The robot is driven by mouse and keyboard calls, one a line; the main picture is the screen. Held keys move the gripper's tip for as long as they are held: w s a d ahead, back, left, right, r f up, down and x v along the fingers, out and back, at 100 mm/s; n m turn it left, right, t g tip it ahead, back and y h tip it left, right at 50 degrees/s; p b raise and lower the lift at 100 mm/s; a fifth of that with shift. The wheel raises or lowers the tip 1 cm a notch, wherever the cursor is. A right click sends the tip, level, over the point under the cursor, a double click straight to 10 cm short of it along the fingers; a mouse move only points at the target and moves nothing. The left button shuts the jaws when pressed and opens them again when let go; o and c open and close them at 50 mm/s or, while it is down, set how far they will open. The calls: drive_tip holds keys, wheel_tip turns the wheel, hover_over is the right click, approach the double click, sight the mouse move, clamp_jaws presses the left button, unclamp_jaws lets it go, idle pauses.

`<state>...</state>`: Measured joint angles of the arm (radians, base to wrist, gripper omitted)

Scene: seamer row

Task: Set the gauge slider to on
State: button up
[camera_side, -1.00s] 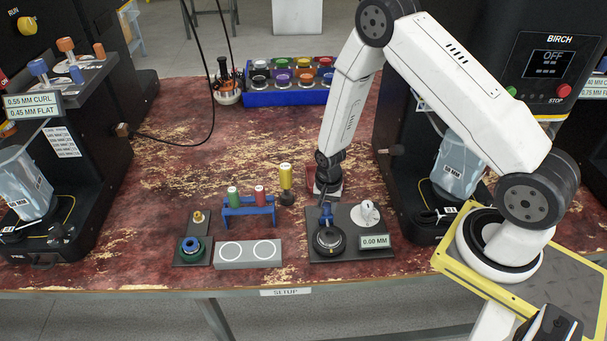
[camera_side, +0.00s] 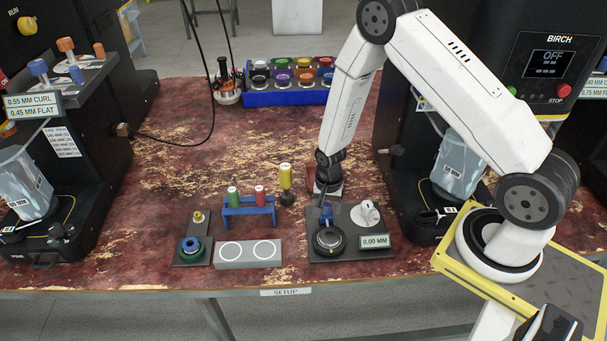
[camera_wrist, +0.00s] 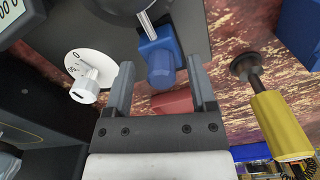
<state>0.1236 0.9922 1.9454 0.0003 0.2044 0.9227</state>
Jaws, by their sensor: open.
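The gauge is a dark plate (camera_side: 350,250) with a round black part (camera_side: 329,240), a small display reading 0.00 MM (camera_side: 375,241) and a white dial with a knob (camera_side: 365,213). A blue piece on a metal rod, which looks like the slider, is at the plate's back edge (camera_side: 326,214). My gripper (camera_side: 326,198) is over that edge, pointing down. In the wrist view, my gripper (camera_wrist: 160,63) is open, with a finger on each side of the blue piece (camera_wrist: 160,58). I see gaps beside it; whether either finger touches is unclear. The white dial (camera_wrist: 84,68) is left of the fingers.
A blue rack (camera_side: 248,209) with green and red pieces and a yellow cylinder (camera_side: 285,176) on a dark foot stand left of my gripper. A red block (camera_wrist: 172,102) lies behind the gauge. A black machine (camera_side: 400,185) stands at right.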

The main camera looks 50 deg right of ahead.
sight(327, 207)
drive_tip(key=shift+r, duration=3.6)
drive_tip(key=shift+s+a+r, duration=0.1)
drive_tip(key=shift+a+r, duration=0.05)
drive_tip(key=shift+r, duration=0.25)
drive_tip(key=s+a+r+n+t, duration=0.1)
drive_tip(key=s+a+r+n, duration=0.1)
drive_tip(key=s+r+n, duration=0.2)
drive_tip(key=s+a+r+n+t, duration=0.1)
drive_tip(key=s+a+r+n, duration=0.1)
drive_tip(key=s+r+n, duration=0.3)
wheel_tip(327, 207, up, 6)
drive_tip(key=n, duration=0.3)
drive_tip(key=shift+s+a+t, duration=0.15)
drive_tip(key=shift+a+t, duration=0.05)
drive_tip(key=shift+t, duration=0.1)
